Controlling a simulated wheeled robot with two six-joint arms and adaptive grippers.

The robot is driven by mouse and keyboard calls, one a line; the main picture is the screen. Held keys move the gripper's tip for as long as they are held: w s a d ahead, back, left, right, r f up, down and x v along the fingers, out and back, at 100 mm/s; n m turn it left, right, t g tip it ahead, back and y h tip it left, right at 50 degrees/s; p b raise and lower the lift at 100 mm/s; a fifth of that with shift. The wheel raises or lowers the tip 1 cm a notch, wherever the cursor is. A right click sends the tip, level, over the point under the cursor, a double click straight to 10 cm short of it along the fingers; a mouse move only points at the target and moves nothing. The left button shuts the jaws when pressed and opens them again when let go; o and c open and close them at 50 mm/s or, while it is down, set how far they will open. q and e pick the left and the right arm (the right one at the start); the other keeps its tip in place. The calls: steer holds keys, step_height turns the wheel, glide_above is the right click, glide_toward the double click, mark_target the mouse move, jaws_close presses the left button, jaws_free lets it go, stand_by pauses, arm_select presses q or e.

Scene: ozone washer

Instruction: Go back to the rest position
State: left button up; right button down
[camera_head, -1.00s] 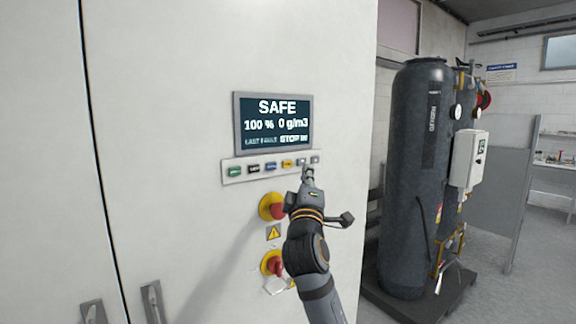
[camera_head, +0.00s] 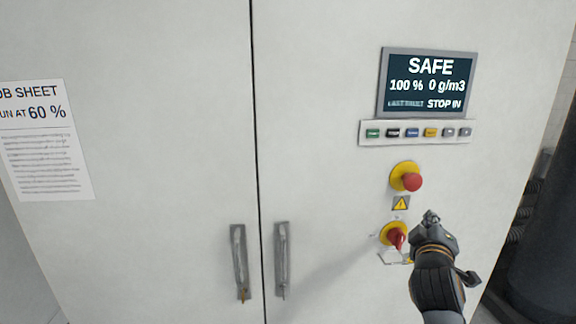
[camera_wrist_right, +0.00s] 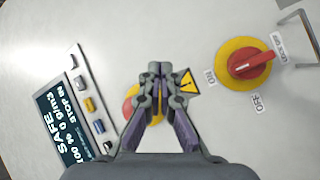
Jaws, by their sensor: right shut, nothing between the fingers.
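My right gripper (camera_head: 431,217) is shut and empty in front of the cabinet's right door, just right of the red rotary switch (camera_head: 396,238) on its yellow plate. In the right wrist view the shut fingers (camera_wrist_right: 158,75) point at the panel and partly cover the red emergency button (camera_wrist_right: 130,103). That button also shows whole in the head view (camera_head: 411,181), above and left of the gripper. The rotary switch (camera_wrist_right: 250,60) is at the upper right of the wrist view. The display (camera_head: 427,83) reads SAFE, 100 %, 0 g/m3, STOP IN. My left gripper is not in view.
A row of small coloured buttons (camera_head: 414,132) lies under the display. Two vertical door handles (camera_head: 240,262) flank the door seam. A job sheet (camera_head: 45,138) reading 60 % is on the left door. A dark tank (camera_head: 547,240) stands at the right edge.

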steer(key=s+a+f+m+g+y, duration=0.1)
steer(key=s+f+g+y, duration=0.15)
steer(key=f, duration=0.55)
steer(key=s+a+f+g+y, duration=0.1)
steer(key=s+a+f, duration=0.15)
steer(key=f, duration=0.45)
steer(key=s+a+f+m+g+y, duration=0.2)
steer(key=s+a+f+g, duration=0.2)
steer(key=s+f, duration=0.65)
steer(key=s+a+f+m+g+y, duration=0.25)
steer(key=s+f+g, duration=0.25)
steer(key=s+f, duration=0.6)
step_height(320, 180, down, 23)
steer(key=s+d, duration=0.2)
steer(key=s+d+f+g, duration=0.1)
steer(key=s+f+g, duration=0.1)
steer(key=s+f, duration=1.5)
steer(key=shift+s+f, duration=0.35)
steer(key=shift+s, duration=0.85)
steer(key=shift+d, duration=0.15)
